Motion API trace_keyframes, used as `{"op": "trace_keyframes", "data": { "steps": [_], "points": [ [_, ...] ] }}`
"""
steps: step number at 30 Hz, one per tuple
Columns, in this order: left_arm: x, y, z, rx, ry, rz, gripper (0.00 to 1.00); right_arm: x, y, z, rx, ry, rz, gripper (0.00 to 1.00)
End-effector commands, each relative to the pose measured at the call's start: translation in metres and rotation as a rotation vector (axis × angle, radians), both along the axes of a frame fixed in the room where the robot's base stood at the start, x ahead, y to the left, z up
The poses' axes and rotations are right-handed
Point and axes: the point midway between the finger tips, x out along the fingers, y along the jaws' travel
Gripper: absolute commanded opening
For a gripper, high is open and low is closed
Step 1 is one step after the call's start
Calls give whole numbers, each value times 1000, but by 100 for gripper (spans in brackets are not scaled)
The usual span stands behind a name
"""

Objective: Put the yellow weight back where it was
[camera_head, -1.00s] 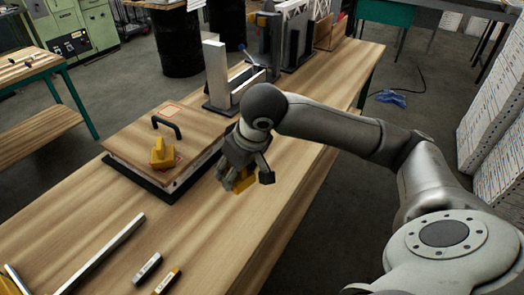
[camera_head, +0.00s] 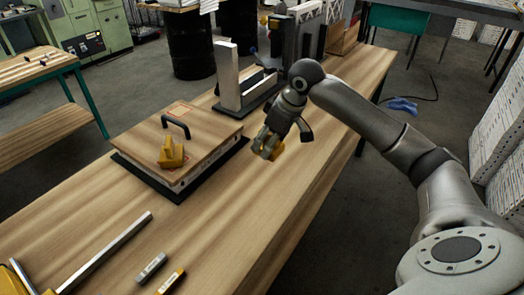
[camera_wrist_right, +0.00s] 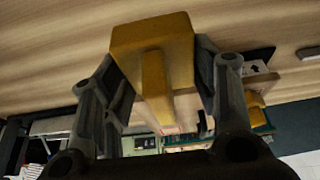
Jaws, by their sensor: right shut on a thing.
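My right gripper (camera_head: 265,143) is shut on a yellow weight (camera_head: 277,152) and holds it over the wooden table, right of the filter box. In the right wrist view the held weight (camera_wrist_right: 153,62), a block with a raised rib, sits between the two dark fingers (camera_wrist_right: 160,85). A second yellow weight (camera_head: 171,151) rests on the front right part of the box's wooden lid (camera_head: 200,122); it also shows in the right wrist view (camera_wrist_right: 256,106). A black handle (camera_head: 176,127) stands on the lid behind it. My left gripper is not in view.
The box sits on a dark base (camera_head: 188,190) on the long wooden table (camera_head: 215,215). Behind it stands a grey upright fixture (camera_head: 229,77). A metal bar (camera_head: 110,250) and two small tools (camera_head: 150,269) lie at the front left. The table right of the box is clear.

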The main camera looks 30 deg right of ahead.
Motion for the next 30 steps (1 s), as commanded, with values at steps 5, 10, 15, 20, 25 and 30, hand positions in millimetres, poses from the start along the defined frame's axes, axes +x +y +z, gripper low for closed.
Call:
{"op": "trace_keyframes", "data": {
  "steps": [5,10,15,20,25,30],
  "points": [
    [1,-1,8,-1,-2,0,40,27,-7,-18,3,-1,-2,6],
    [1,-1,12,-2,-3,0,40,46,-13,-42,2,-4,-1,6],
    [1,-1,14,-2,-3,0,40,56,-16,-55,1,-5,0,6],
    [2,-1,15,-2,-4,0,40,61,-18,-61,0,-5,-1,6],
    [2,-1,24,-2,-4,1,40,62,-19,-82,0,-1,0,6],
    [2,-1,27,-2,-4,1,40,63,-19,-94,0,-5,-1,6]
  ]
}}
